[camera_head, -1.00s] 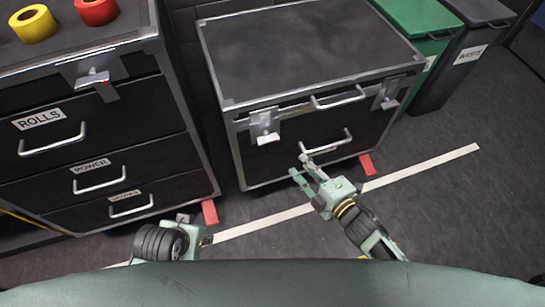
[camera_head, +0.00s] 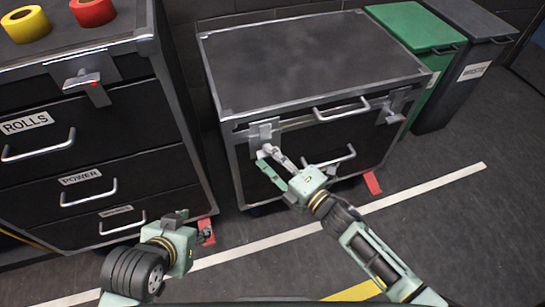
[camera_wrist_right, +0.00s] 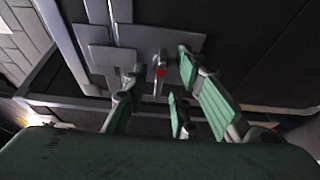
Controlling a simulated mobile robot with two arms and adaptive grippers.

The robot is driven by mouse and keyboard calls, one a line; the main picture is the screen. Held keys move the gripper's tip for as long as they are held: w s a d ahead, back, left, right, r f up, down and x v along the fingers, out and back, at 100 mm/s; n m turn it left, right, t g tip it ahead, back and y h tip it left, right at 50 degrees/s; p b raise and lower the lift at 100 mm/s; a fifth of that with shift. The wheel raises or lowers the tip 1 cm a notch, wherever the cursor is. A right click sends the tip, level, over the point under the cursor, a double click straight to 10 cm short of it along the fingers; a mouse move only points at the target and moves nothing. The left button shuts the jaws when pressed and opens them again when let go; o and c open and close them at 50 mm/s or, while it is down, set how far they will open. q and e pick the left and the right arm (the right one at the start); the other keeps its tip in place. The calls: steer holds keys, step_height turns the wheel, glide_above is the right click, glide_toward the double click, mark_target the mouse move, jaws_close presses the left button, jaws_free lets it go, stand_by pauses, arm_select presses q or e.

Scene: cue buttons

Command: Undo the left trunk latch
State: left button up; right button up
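The black trunk (camera_head: 310,65) with metal edges stands in the middle. Its left latch (camera_head: 263,133) is a grey metal plate on the upper left of the front. In the right wrist view the latch (camera_wrist_right: 161,65) shows a small lever with a red dot. My right gripper (camera_head: 267,159) is open just in front of and below this latch. In the wrist view its fingers appear on either side of the lever; contact cannot be told. The right latch (camera_head: 393,118) is at the trunk's other end. My left gripper (camera_head: 194,226) hangs low at left, its fingers unclear.
A black drawer cabinet (camera_head: 90,145) with several handles stands left, with yellow and red rolls on top. Two trunk handles (camera_head: 342,111) stick out near my right arm. Green (camera_head: 415,25) and dark bins stand right.

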steer(key=c, duration=0.6)
jaws_close()
steer(key=shift+f, duration=0.2)
